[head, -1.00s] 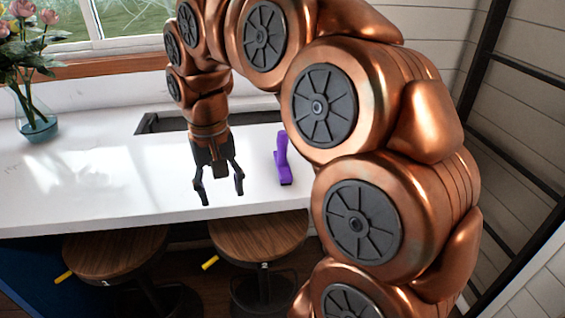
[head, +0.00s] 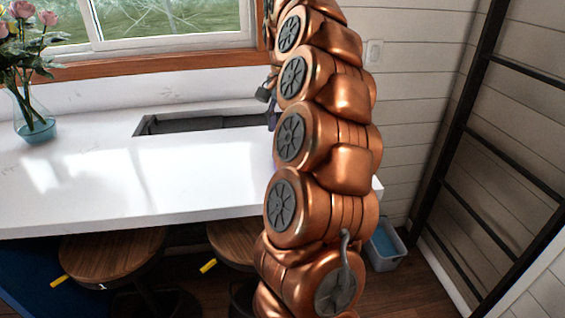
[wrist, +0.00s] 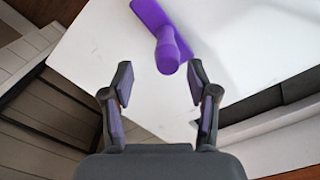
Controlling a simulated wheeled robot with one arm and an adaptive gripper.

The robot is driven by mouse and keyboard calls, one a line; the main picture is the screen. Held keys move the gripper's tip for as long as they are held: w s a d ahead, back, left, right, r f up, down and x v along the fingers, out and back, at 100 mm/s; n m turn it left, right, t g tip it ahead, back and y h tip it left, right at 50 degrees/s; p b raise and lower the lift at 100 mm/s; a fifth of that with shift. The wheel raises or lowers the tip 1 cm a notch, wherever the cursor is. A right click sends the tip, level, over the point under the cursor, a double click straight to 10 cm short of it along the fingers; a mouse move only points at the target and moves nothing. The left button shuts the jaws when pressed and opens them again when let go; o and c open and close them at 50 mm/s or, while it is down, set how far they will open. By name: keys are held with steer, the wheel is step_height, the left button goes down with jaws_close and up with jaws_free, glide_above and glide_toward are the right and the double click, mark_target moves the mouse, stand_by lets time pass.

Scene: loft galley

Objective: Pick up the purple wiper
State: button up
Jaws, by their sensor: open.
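The purple wiper (wrist: 165,38) lies on the white counter in the wrist view, at the top middle. Its rounded handle end points towards my gripper (wrist: 160,83). My gripper is open and empty, with one finger on each side of the picture's middle. The handle end shows just past the gap between the fingertips, and no finger appears to touch it. In the head view my arm hides most of the gripper and the wiper.
The white counter (head: 130,185) is mostly clear. A dark sink (head: 200,122) is set in its back. A glass vase of flowers (head: 35,122) stands at the left. Stools (head: 112,252) stand under the front edge. A grey bin (head: 385,248) is on the floor at right.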

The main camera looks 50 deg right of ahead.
steer(key=shift+a+f+p, duration=0.1)
steer(key=shift+f+p, duration=0.2)
steer(key=shift+f, duration=0.9)
steer(key=shift+w+a+f+p, duration=0.15)
steer(key=shift+f+p, duration=0.25)
steer(key=shift+f, duration=0.3)
steer(key=shift+w+f+p, duration=0.15)
steer(key=shift+f+p, duration=0.25)
steer(key=shift+f, duration=1.45)
jaws_close()
